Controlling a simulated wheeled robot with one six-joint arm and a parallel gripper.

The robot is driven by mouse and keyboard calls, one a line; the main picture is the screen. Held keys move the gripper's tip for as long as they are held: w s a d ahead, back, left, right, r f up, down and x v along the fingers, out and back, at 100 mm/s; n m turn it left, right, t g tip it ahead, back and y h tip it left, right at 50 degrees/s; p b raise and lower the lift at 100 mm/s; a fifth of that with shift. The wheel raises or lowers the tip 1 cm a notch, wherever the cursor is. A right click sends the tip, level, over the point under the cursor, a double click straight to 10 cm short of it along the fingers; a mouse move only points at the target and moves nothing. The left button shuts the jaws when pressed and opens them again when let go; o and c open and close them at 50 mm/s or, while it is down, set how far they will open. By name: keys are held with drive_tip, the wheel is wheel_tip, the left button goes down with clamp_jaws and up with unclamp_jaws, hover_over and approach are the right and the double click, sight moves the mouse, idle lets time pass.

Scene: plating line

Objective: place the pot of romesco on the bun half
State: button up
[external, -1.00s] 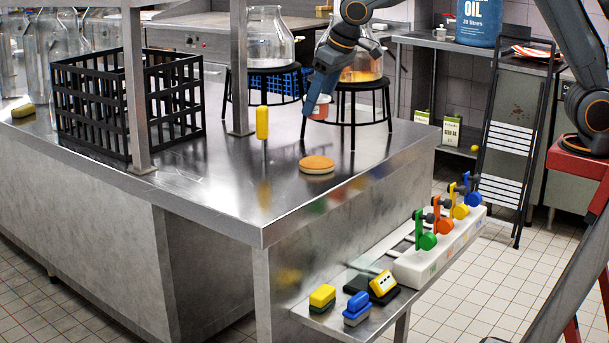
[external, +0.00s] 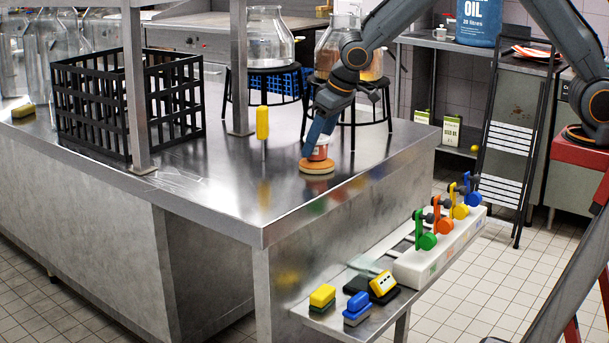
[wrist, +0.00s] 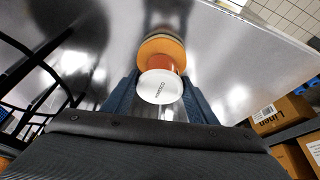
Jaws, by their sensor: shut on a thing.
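The pot of romesco (external: 319,152) is a small reddish pot with a white lid. In the wrist view the white lid (wrist: 160,87) faces the camera and bears dark lettering. My gripper (external: 312,150) is shut on the pot, with a blue finger on either side of it in the wrist view. The bun half (external: 317,167) is a round orange-brown disc with a pale lower edge on the steel counter. It also shows in the wrist view (wrist: 160,45). The pot is at the bun's top; I cannot tell whether they touch.
The steel counter (external: 220,190) is clear around the bun. A yellow upright marker (external: 262,122) stands to the left, and a black crate (external: 125,105) farther left. Black round stands (external: 350,84) with glass jars are behind. Coloured levers (external: 440,222) are on the lower shelf.

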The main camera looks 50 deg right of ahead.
drive_tip(key=shift+f, duration=0.2)
drive_tip(key=o, duration=1.1)
drive_tip(key=shift+r, duration=0.55)
drive_tip(key=b+v, duration=0.2)
drive_tip(key=v, duration=0.9)
drive_tip(key=shift+r, duration=0.15)
